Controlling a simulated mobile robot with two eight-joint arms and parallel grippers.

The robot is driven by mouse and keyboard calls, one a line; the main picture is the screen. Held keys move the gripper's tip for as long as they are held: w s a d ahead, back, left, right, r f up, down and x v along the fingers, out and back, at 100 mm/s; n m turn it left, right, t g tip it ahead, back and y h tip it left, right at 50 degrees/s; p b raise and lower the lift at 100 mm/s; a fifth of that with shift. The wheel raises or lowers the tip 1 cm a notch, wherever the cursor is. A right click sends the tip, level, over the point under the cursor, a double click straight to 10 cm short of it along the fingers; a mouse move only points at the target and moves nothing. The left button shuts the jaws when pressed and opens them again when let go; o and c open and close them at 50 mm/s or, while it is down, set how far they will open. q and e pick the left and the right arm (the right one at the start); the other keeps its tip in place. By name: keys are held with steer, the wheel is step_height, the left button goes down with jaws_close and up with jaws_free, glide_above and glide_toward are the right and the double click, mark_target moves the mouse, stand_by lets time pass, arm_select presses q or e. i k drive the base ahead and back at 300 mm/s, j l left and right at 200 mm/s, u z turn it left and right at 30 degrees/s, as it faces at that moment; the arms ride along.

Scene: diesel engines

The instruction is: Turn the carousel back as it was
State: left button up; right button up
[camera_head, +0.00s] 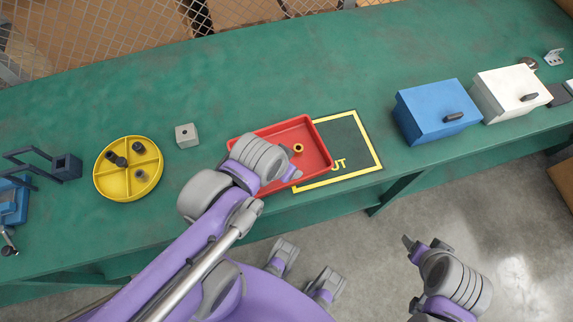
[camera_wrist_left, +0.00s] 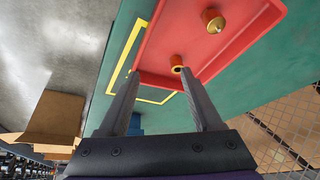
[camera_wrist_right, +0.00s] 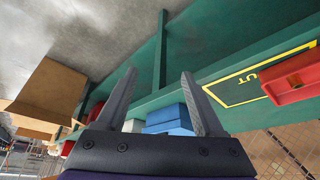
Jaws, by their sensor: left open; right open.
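The yellow round carousel (camera_head: 150,161) sits on the left part of the green bench in the head view. Dividers split it into compartments, and several small dark cylindrical parts (camera_head: 137,146) stand in it. My left gripper (camera_head: 292,177) is over the red tray (camera_head: 322,159), well to the right of the carousel. It is open and empty; its fingers (camera_wrist_left: 162,82) also show apart in the left wrist view. My right gripper (camera_head: 425,243) is open and empty, out in front of the bench's edge. Neither gripper touches the carousel. My left arm hides part of the tray.
The tray holds a brass-coloured ring (camera_head: 298,148) and a second brass part (camera_wrist_left: 213,22). It overlaps a yellow-outlined area (camera_head: 352,131). A grey block (camera_head: 186,135) stands beside the carousel, a blue fixture (camera_head: 66,166) left of it. Blue (camera_head: 425,107) and white (camera_head: 503,92) boxes stand right.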

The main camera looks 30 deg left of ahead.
mark_target(117, 181)
steer(key=u, duration=2.95)
steer(key=i+j+u, duration=0.15)
steer(key=u, duration=0.3)
steer(key=i, duration=0.05)
